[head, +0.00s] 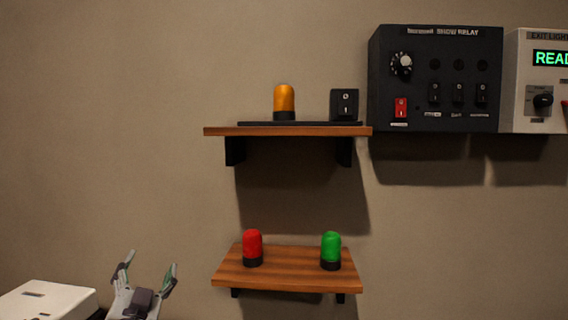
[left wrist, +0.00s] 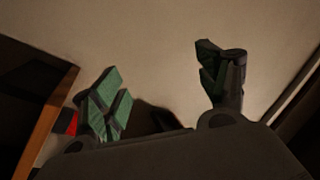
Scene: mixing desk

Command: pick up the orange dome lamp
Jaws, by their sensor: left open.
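The orange dome lamp (head: 284,101) stands upright with its black base on a dark flat plate (head: 258,123) on the upper wooden shelf (head: 285,131). My left gripper (head: 148,272) is at the lower left of the head view, well below and left of the lamp, with its fingers spread and nothing between them. In the left wrist view the open fingers (left wrist: 165,95) show against the bare wall. The orange lamp is not seen there. My right gripper is not in view.
A red lamp (head: 253,247) and a green lamp (head: 331,250) stand on the lower wooden shelf (head: 287,281). A small black switch box (head: 344,104) is right of the orange lamp. A black control panel (head: 435,78) and a white box (head: 535,80) are at the right. Left wall is bare.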

